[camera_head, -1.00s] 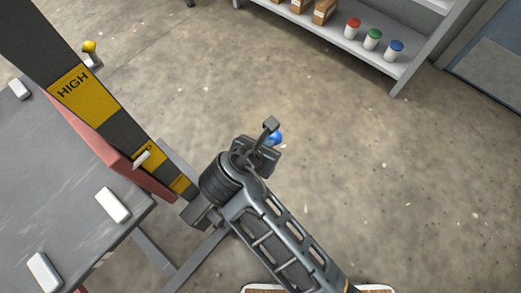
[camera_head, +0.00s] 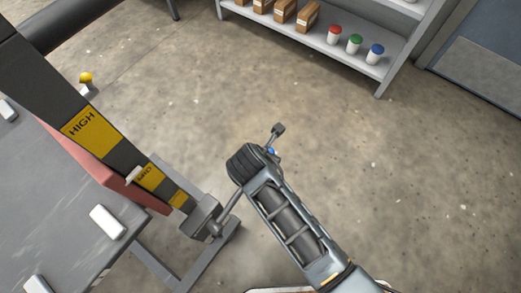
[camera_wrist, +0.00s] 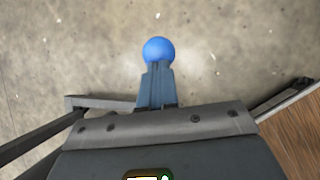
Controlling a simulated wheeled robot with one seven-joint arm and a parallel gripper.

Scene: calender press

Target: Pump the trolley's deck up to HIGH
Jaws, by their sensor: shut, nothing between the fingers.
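The trolley's dark mast carries a yellow HIGH band (camera_head: 88,133) and, lower down, a smaller yellow MID band (camera_head: 150,177). A white pointer (camera_head: 133,174) sits at the upper edge of the MID band, well below HIGH. The grey deck (camera_head: 45,215) is at the left. A grey pump box (camera_head: 205,217) at the mast's foot has a lever (camera_head: 230,208) running up behind my wrist; a dark pedal-like end (camera_head: 278,130) shows beyond it. My gripper (camera_wrist: 157,78) is shut, a blue ball (camera_wrist: 158,50) at its fingertips. Contact with the lever is hidden.
White blocks (camera_head: 107,222) lie on the deck. A yellow knob (camera_head: 86,78) stands beyond the mast. A shelf (camera_head: 375,70) with boxes and coloured-lid jars is at the back, a blue door (camera_head: 480,75) at right. The floor between is clear.

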